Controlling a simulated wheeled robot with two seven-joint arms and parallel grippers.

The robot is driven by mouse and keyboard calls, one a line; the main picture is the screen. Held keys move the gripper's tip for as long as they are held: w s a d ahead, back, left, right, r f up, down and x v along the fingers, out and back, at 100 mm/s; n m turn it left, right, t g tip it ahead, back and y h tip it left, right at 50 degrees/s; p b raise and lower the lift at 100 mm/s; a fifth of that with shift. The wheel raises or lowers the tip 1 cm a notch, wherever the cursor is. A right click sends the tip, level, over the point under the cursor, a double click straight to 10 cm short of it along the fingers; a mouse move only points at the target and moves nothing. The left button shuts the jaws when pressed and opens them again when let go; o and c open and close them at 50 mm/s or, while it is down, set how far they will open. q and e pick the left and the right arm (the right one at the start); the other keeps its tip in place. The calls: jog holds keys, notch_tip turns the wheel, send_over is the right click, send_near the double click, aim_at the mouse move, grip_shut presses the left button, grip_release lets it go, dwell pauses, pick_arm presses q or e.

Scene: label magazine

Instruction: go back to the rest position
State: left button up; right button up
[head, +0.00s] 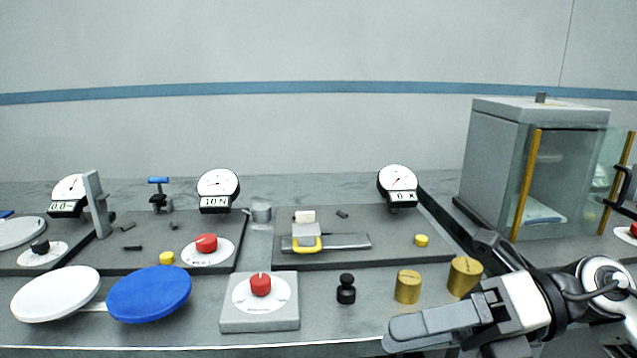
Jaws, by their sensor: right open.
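My right gripper (438,344) is at the lower right, over the front part of the bench. Its arm comes in from the right edge. Its fingers are apart, with no object seen between them; the lower finger is partly cut off by the bottom edge. Two brass cylinders (408,287) (465,276) stand just behind it, and the gripper appears close to the right one; I cannot tell whether they touch. My left gripper is not in the head view.
A glass-doored grey cabinet (493,160) stands at the back right, close to my right arm. A black knobbed weight (346,290), a red-knobbed grey box (260,318), a blue disc (149,294) and a white disc (55,294) line the front. Dial gauges (398,184) stand behind.

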jog(key=w+d+f+m+t+h+p, duration=0.1)
jog(key=w+d+f+m+t+h, duration=0.2)
jog(key=m+t, duration=0.95)
jog(key=w+f+m+t+h, duration=0.1)
jog(key=w+f+m+t, duration=0.35)
jog(key=m, duration=1.25)
pick_arm(q)
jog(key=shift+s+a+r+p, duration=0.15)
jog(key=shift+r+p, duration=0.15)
jog(key=shift+p, duration=0.2)
pick_arm(e)
jog(key=s+f+m+g+h, duration=0.2)
jog(key=s+f+m+h, duration=0.2)
jog(key=f, duration=0.7)
jog(key=s+d+f+m+g+h, duration=0.1)
jog(key=s+f+m+g+h, duration=0.2)
jog(key=s+f+m, duration=0.4)
notch_tip(320, 180, down, 5)
jog(key=shift+s+d+r+m+g+h, duration=0.15)
jog(key=shift+s+m+g+h, duration=0.2)
jog(key=shift+s+h, duration=0.5)
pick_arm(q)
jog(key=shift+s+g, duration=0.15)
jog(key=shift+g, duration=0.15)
